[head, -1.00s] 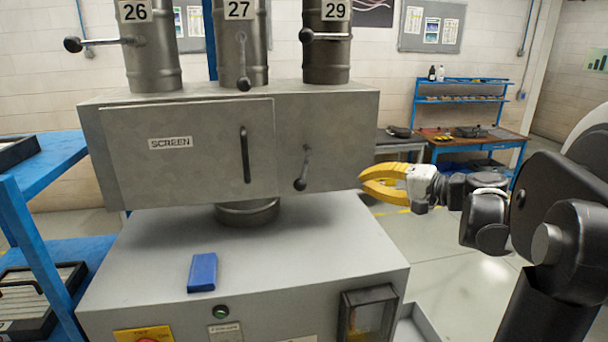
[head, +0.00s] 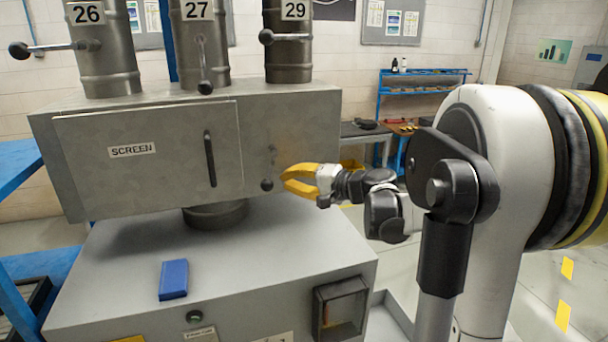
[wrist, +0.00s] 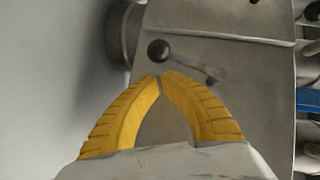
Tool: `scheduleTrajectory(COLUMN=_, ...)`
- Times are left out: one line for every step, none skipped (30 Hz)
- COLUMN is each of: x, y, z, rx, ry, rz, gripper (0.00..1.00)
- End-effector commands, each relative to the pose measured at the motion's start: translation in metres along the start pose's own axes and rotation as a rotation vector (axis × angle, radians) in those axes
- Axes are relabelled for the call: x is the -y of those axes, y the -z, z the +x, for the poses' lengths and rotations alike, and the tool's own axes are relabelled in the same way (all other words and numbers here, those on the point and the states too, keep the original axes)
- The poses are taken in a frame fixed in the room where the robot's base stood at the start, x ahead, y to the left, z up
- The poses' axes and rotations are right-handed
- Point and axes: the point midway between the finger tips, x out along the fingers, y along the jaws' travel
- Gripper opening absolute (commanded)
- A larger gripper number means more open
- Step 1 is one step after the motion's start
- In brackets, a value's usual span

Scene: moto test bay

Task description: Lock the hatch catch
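The hatch (head: 130,175), a grey door labelled SCREEN with a dark vertical handle (head: 210,158), looks closed on the front of the metal box. The hatch catch (head: 267,184) is a short lever with a black ball knob, right of the door, hanging down from its pivot. The wrist view shows its knob (wrist: 158,50) just beyond my fingertips. My gripper (head: 286,178) has yellow fingers and is close to the right of the knob in the head view. In the wrist view its fingertips (wrist: 160,76) meet, with nothing seen between them. Contact with the knob is not clear.
Pipes 26, 27 and 29 (head: 288,60) above the box carry similar ball-ended levers. A blue block (head: 173,280) lies on the grey cabinet top (head: 230,260) below. A blue shelf (head: 15,165) stands at left. Floor right of the cabinet looks open.

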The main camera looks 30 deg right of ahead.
Motion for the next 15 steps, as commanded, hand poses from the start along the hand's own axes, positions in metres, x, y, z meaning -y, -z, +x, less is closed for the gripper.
scheduleTrajectory(x=0.001, y=-0.0033, z=0.0035, rx=0.001, ry=0.0, rz=0.0, gripper=0.0)
scheduleTrajectory(x=0.0009, y=-0.0047, z=0.0051, rx=0.001, ry=0.0, rz=0.0, gripper=0.0)
scheduleTrajectory(x=0.0006, y=-0.0063, z=0.0065, rx=0.0, ry=0.0, rz=0.0, gripper=0.0)
scheduleTrajectory(x=0.0004, y=-0.0072, z=0.0072, rx=0.0, ry=0.0, rz=0.0, gripper=0.0)
scheduleTrajectory(x=0.0002, y=-0.0078, z=0.0077, rx=0.0, ry=0.0, rz=0.0, gripper=0.0)
scheduleTrajectory(x=0.0, y=-0.0083, z=0.0082, rx=0.0, ry=0.0, rz=0.001, gripper=0.0)
scheduleTrajectory(x=-0.0001, y=-0.0085, z=0.0084, rx=0.0, ry=0.0, rz=0.001, gripper=0.0)
scheduleTrajectory(x=-0.0002, y=-0.0085, z=0.0084, rx=-0.001, ry=0.0, rz=0.001, gripper=0.0)
scheduleTrajectory(x=-0.0002, y=-0.0086, z=0.0084, rx=-0.001, ry=0.0, rz=0.001, gripper=0.0)
scheduleTrajectory(x=-0.0003, y=-0.0085, z=0.0084, rx=-0.001, ry=0.0, rz=0.001, gripper=0.0)
scheduleTrajectory(x=-0.0003, y=-0.0085, z=0.0083, rx=-0.001, ry=0.0, rz=0.001, gripper=0.0)
scheduleTrajectory(x=-0.0003, y=-0.0085, z=0.0083, rx=-0.001, ry=0.0, rz=0.001, gripper=0.0)
scheduleTrajectory(x=-0.0003, y=-0.0085, z=0.0083, rx=-0.001, ry=0.0, rz=0.001, gripper=0.0)
scheduleTrajectory(x=-0.0002, y=-0.0085, z=0.0082, rx=-0.001, ry=0.0, rz=0.001, gripper=0.0)
scheduleTrajectory(x=-0.0003, y=-0.0085, z=0.0082, rx=-0.001, ry=0.0, rz=0.001, gripper=0.0)
